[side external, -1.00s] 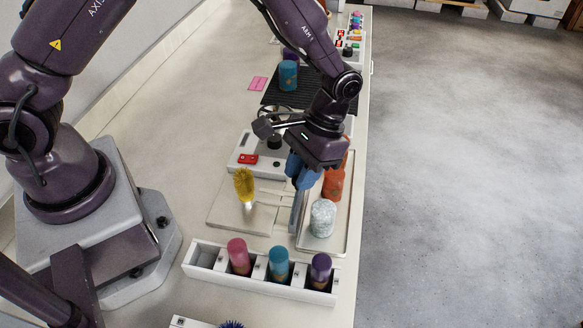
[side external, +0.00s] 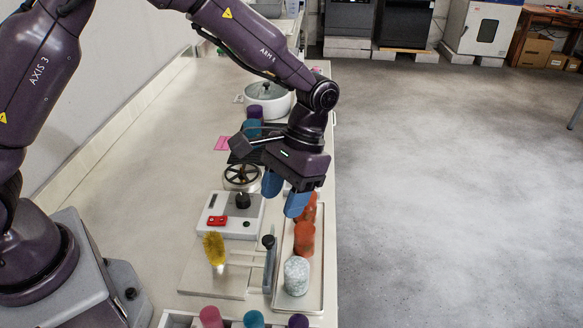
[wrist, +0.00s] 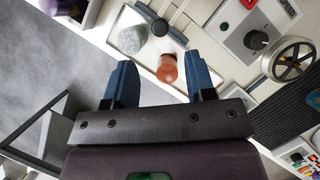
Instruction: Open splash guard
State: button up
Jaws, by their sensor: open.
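A narrow grey upright piece with a dark knob on top (side external: 269,268) stands between the pale plate and the tray; it looks like the splash guard, but I cannot be sure. In the wrist view its dark knob (wrist: 159,27) shows at the top. My gripper (side external: 284,194) has two blue fingers, spread apart and empty. It hangs beyond the grey piece, clear of it, above the far end of the tray. In the wrist view my gripper (wrist: 160,76) frames an orange cylinder (wrist: 167,68) between its fingertips, with no visible contact.
The tray (side external: 318,286) holds a speckled cylinder (side external: 296,275) and orange cylinders (side external: 304,240). A yellow brush (side external: 214,248) stands on the pale plate (side external: 212,283). Beyond is a control box (side external: 237,213) with a knob and a spoked wheel (side external: 241,177). The bench is clear at left.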

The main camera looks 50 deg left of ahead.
jog(key=v, duration=0.5)
jog(key=shift+w+r, duration=0.1)
jog(key=shift+r, duration=0.2)
jog(key=s+a+r+t, duration=0.5)
jog(key=s+r, duration=0.2)
jog(key=s, duration=0.2)
jog(key=s+a+r+t, duration=0.5)
jog(key=s+a+r, duration=0.1)
jog(key=s, duration=0.3)
jog(key=shift+s+a+r, duration=0.2)
jog(key=shift+s+r, duration=0.15)
jog(key=shift+r, duration=0.15)
